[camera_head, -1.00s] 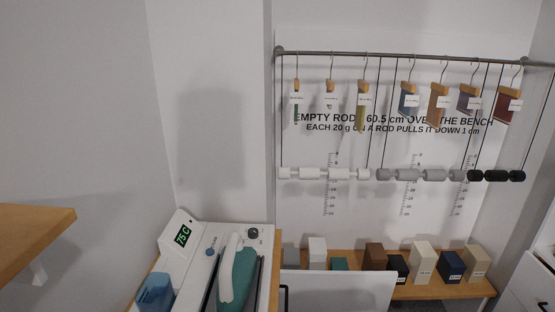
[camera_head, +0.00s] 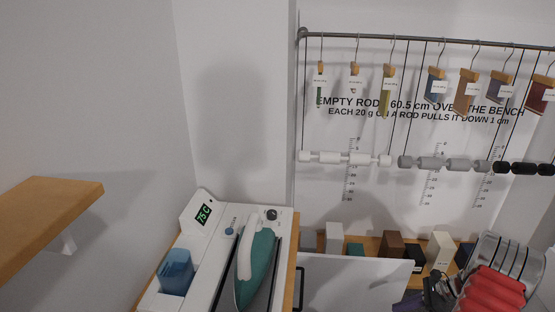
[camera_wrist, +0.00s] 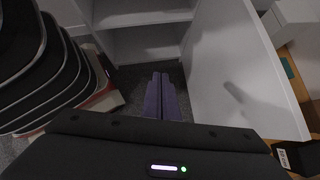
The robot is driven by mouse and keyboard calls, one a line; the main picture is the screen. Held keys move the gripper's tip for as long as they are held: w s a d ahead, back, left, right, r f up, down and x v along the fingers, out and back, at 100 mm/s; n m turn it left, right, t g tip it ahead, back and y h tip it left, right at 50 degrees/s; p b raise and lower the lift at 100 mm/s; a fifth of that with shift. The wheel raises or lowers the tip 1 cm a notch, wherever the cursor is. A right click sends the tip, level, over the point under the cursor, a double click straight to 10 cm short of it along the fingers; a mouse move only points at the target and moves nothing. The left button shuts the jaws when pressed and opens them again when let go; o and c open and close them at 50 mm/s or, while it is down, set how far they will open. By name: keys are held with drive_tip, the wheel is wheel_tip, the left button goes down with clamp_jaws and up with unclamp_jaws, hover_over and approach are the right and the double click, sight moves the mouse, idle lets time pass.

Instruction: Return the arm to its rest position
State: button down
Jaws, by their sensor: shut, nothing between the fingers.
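My gripper (camera_wrist: 162,98) shows in the wrist view as two purple fingers lying side by side. They are shut with nothing between them. They point toward the dark carpet in front of an open white cabinet (camera_wrist: 145,42). In the head view, my red and silver arm is at the lower right, in front of the bench (camera_head: 372,243). A dark purple part at its left end is cut by the frame's bottom edge, so the fingertips cannot be made out there.
The white door (camera_wrist: 235,65) stands open close to the right of the fingers. Several blocks, including a brown one (camera_head: 391,246), stand on the bench. A teal iron (camera_head: 256,265) rests on the white station at left. A rail (camera_head: 430,42) with hangers runs above.

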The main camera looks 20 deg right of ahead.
drive_tip(key=a+r+n+g+h, duration=0.2)
drive_tip(key=a+r+n+g, duration=0.1)
drive_tip(key=a+r+n, duration=0.75)
drive_tip(key=s+a+r+n+t+h, duration=0.1)
drive_tip(key=s+a+r+n, duration=0.3)
drive_tip(key=a+r, duration=0.5)
drive_tip(key=s+a+r+n+t+h, duration=0.1)
drive_tip(key=s+a+r+n, duration=0.3)
drive_tip(key=a+r, duration=0.6)
drive_tip(key=s+a+r+n+t+h, duration=0.1)
drive_tip(key=s+a+r+n+h, duration=0.2)
drive_tip(key=a, duration=0.9)
wheel_tip(320, 180, up, 7)
drive_tip(key=s+n, duration=0.2)
drive_tip(key=n, duration=0.2)
drive_tip(key=shift+a+f+t, duration=0.15)
drive_tip(key=shift+a+t, duration=0.25)
drive_tip(key=shift+s, duration=0.2)
